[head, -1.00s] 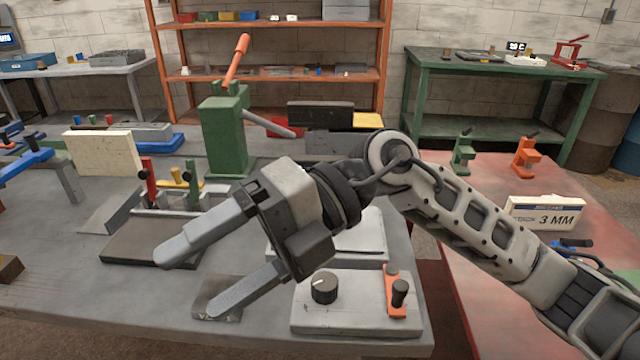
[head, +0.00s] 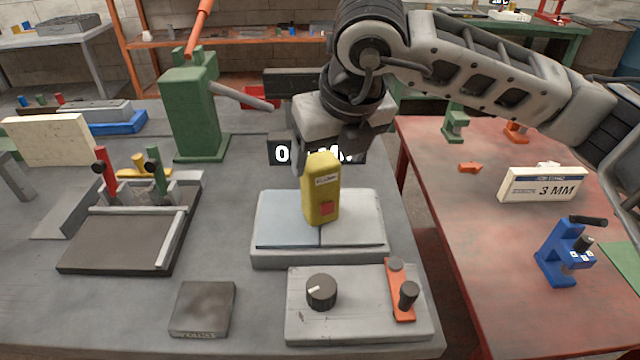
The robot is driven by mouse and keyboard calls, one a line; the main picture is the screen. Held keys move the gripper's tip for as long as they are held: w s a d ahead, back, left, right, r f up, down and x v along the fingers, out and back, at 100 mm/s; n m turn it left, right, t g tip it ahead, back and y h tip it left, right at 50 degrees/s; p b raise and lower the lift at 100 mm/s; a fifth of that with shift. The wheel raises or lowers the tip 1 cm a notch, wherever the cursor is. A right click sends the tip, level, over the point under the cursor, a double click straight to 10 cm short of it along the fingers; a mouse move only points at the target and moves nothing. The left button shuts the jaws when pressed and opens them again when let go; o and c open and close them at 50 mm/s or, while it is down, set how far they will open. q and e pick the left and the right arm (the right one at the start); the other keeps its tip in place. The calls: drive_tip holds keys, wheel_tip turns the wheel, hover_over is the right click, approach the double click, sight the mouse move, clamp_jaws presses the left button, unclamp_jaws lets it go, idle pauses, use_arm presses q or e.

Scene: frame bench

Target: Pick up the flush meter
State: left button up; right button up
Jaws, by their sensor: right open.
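The flush meter appears to be the yellow block-shaped device (head: 321,192) with a red button and a small label. It stands upright on a grey two-part plate (head: 275,228) over the seam between the halves. My right gripper (head: 322,155) is pointing down just behind and above the meter's top. One finger shows at the meter's upper left; the meter hides much of the other fingertip region. The right gripper is open, and I cannot tell whether its fingers touch the meter. My left gripper is not in view.
A base with a black knob and an orange lever (head: 400,290) sits in front of the plate. A dark digital readout (head: 285,152) is behind, partly covered. A green press (head: 195,110) and a clamp fixture (head: 125,240) stand left. A red table (head: 440,200) is right.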

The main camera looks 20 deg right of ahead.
sight(319, 180)
drive_tip(key=shift+x, duration=0.85)
drive_tip(key=shift+w+a+f+p, duration=0.15)
drive_tip(key=shift+w+f+p, duration=0.1)
drive_tip(key=shift+f+p, duration=0.25)
drive_tip(key=x, duration=0.3)
drive_tip(key=shift+a+f+p, duration=0.2)
drive_tip(key=shift+f+p, duration=0.15)
drive_tip(key=shift+p, duration=0.05)
drive_tip(key=shift+w+f, duration=0.2)
drive_tip(key=shift+f, duration=0.1)
drive_tip(key=c, duration=1.1)
drive_tip(key=shift+c, duration=0.6)
drive_tip(key=shift+r, duration=0.1)
